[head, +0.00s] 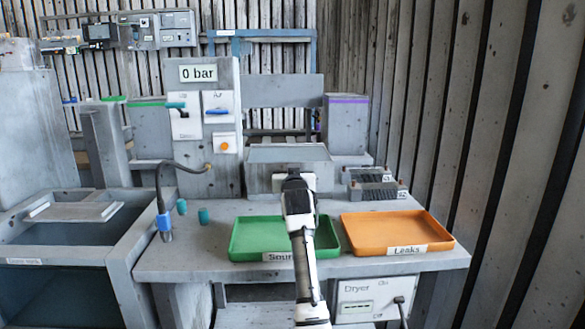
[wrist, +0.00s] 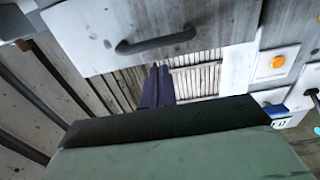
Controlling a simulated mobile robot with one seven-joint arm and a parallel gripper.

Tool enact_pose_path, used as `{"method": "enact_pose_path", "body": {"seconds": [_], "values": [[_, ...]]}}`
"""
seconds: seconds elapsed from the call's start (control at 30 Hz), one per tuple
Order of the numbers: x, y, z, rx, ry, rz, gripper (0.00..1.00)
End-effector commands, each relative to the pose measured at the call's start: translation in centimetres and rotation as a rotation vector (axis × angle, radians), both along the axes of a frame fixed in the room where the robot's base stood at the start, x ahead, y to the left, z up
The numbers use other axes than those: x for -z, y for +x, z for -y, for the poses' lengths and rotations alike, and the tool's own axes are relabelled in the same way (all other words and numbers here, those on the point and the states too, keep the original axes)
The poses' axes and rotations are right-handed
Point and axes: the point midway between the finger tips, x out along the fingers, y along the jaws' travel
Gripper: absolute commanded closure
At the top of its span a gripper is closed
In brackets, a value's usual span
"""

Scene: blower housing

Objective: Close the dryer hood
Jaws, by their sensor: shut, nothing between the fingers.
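A grey box (head: 262,182) with a sloping upper face stands behind the green tray, and I take it to be the dryer. A grey panel (head: 284,90) stands upright above and behind it; I cannot tell whether this is the raised hood. My gripper (head: 295,177) is in front of the box and hides part of it. In the wrist view, which is turned over, a grey panel (wrist: 90,30) carries a dark bar handle (wrist: 155,40). My dark fingers (wrist: 156,88) are together and empty, pointing toward this panel. I cannot tell whether they touch it.
A green tray (head: 238,252) lies under my arm, and an orange tray (head: 445,240) lies to its right. Dark ribbed blocks (head: 375,185) sit behind the orange tray. A "0 bar" column (head: 228,110) with switches and an orange button (head: 225,143) stands left. A hose (head: 160,190) and sink are further left.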

Motion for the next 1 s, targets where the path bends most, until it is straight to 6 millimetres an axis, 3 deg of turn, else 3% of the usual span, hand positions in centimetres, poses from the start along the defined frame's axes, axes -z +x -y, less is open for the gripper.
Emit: {"method": "enact_pose_path", "body": {"seconds": [0.73,1.0], "values": [[0.7,0.8,0.0,0.0,-0.001,0.001,1.0],[0.9,-1.4,0.0,0.0,0.0,0.003,1.0]]}}
